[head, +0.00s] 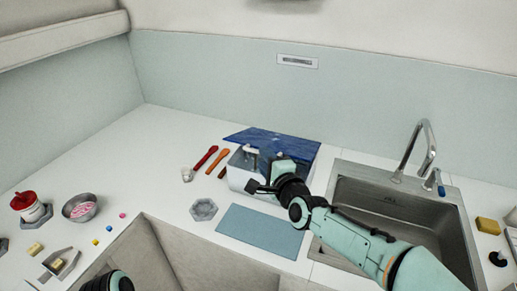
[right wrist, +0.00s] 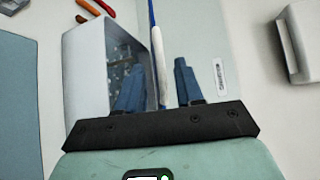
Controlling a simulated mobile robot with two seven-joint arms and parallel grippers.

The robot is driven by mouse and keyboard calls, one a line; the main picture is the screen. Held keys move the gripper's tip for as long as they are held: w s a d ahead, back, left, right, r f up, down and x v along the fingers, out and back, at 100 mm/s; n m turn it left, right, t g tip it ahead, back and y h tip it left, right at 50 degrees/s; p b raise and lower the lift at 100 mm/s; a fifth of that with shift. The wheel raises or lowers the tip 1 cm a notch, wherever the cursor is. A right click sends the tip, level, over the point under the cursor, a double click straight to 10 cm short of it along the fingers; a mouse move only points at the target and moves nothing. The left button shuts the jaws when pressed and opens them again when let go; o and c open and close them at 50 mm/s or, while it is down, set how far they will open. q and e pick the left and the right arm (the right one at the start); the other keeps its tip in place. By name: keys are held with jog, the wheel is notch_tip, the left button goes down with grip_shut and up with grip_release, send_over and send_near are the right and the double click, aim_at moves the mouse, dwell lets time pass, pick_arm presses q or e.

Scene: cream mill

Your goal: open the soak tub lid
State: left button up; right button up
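The soak tub (head: 238,180) is a white box on the counter, left of the sink. Its blue lid (head: 305,150) is raised, tilted back along the tub's rear side, and the near part of the tub is open. In the right wrist view the tub (right wrist: 84,75) is at left, and the lid (right wrist: 152,15) shows nearly edge-on as a thin blue and white strip. My right gripper (right wrist: 158,75) is open, with one blue finger on each side of the strip and gaps visible. My left gripper is out of view.
A blue-grey mat (head: 262,230) lies in front of the tub and the sink (head: 400,205) is at right. A grey hexagonal dish (head: 203,209), a red spoon (head: 206,157) and an orange spoon (head: 217,160) lie left of the tub. A metal bowl (head: 80,208) stands farther left.

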jog(key=p+x, duration=0.1)
jog(key=x, duration=0.4)
jog(key=shift+w, duration=0.2)
grip_shut()
